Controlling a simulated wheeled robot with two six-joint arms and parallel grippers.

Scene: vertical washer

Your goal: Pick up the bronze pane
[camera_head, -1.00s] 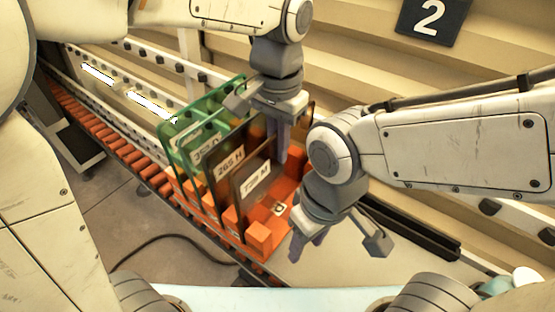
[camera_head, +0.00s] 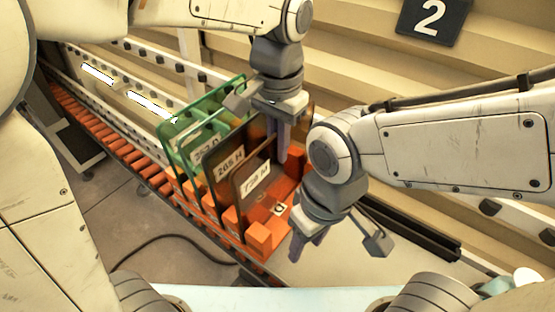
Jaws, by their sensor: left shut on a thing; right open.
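An orange rack (camera_head: 262,237) holds upright panes. Two brown, bronze-tinted panes stand at its front: one bronze pane labelled 265 H (camera_head: 222,182) and, before it, a smaller one whose label reads like 729 M (camera_head: 243,205). Green panes (camera_head: 203,124) stand behind them. My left gripper (camera_head: 279,155) points down at the bronze panes' upper right edge and is shut on a bronze pane. The fingers overlap both panes in view, so I cannot tell which one they grip. My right gripper (camera_head: 309,248) is open and empty, low at the rack's right front side.
The rack sits on a conveyor with orange rollers (camera_head: 120,149) and white side rails (camera_head: 145,98). A black rail (camera_head: 425,232) runs to the right. A dark sign with a 2 (camera_head: 432,18) hangs on the beige wall. A black cable (camera_head: 185,240) lies on the floor.

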